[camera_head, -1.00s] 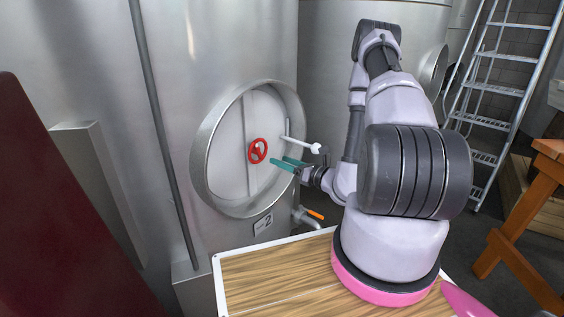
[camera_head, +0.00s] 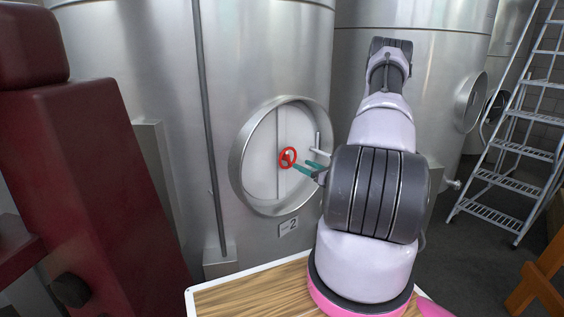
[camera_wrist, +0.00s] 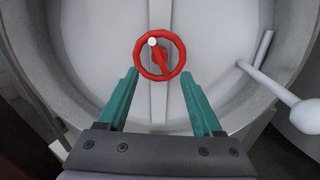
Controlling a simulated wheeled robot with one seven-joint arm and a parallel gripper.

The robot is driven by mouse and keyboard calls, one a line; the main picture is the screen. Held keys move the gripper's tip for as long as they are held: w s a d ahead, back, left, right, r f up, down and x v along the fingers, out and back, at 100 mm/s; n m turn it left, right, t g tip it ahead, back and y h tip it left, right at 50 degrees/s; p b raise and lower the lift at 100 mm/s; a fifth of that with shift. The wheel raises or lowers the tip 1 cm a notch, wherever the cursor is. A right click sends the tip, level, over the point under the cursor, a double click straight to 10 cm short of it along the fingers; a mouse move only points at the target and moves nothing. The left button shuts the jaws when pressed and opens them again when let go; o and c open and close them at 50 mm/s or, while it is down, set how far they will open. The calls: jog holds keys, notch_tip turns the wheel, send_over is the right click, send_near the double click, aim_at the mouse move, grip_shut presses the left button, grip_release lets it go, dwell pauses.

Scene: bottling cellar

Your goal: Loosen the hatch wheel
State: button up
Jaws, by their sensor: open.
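The red hatch wheel (camera_head: 288,157) sits at the middle of the round steel hatch (camera_head: 262,187) on the tank front. In the wrist view the wheel (camera_wrist: 178,68) is a red ring with a spoke and a pale knob near its upper left. My gripper (camera_head: 304,167) has teal fingers and is open and empty, just right of and below the wheel in the head view. In the wrist view my gripper (camera_wrist: 165,90) has one finger on each side below the wheel, with the tips near its lower rim. I cannot tell whether they touch it.
A white handle (camera_wrist: 275,83) with a round end sticks out at the hatch's right side. A plate marked 2 (camera_head: 288,226) is below the hatch. A dark red structure (camera_head: 90,190) stands at the left, a ladder (camera_head: 515,130) at the right.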

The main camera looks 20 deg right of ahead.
aim_at(287, 158)
jog(key=x, duration=0.8)
jog(key=shift+w, duration=0.35)
jog(key=shift+a, duration=0.15)
